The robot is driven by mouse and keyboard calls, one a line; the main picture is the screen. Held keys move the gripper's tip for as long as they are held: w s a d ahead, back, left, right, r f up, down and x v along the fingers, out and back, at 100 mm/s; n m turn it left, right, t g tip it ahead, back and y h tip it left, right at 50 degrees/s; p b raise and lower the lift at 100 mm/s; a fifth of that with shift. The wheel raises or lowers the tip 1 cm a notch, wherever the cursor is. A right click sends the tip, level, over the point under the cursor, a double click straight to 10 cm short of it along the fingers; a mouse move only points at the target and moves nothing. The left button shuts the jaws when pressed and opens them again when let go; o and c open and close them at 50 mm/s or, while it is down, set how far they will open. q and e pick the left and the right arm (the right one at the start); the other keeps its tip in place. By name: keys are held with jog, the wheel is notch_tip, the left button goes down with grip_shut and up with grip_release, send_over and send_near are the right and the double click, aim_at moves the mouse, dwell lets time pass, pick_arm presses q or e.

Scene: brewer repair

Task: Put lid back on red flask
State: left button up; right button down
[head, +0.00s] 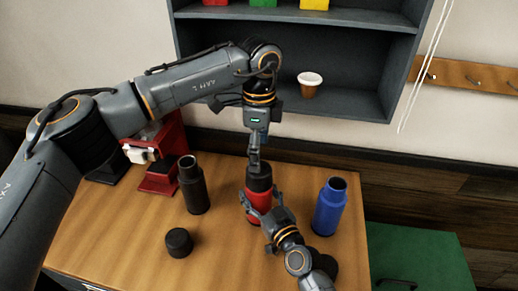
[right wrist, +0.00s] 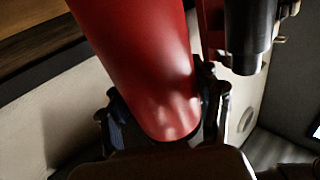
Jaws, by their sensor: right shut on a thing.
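The red flask (head: 259,206) stands upright on the table. A black lid (head: 259,180) sits at its top; whether it is seated or just resting there I cannot tell. My left gripper (head: 254,160) points down right above this lid, its fingers seen edge-on, so their opening is unclear. My right gripper (head: 262,214) is shut on the red flask's body from the front. In the right wrist view the red flask (right wrist: 145,65) fills the space between the fingers of my right gripper (right wrist: 165,125).
A black flask (head: 194,187) without a lid stands left, and an open blue flask (head: 329,207) right. Another black lid (head: 179,242) lies at the front left. A red brewer (head: 160,165) stands behind left. A grey shelf (head: 350,98) holds a cup (head: 310,86).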

aim_at(259, 197)
pick_arm(q)
jog(key=shift+f, duration=4)
jog(key=shift+c, duration=0.4)
jog(key=c, duration=1.1)
jog(key=m, duration=0.5)
jog(key=shift+m, duration=0.4)
jog(key=m, duration=0.7)
jog(key=shift+m, duration=0.3)
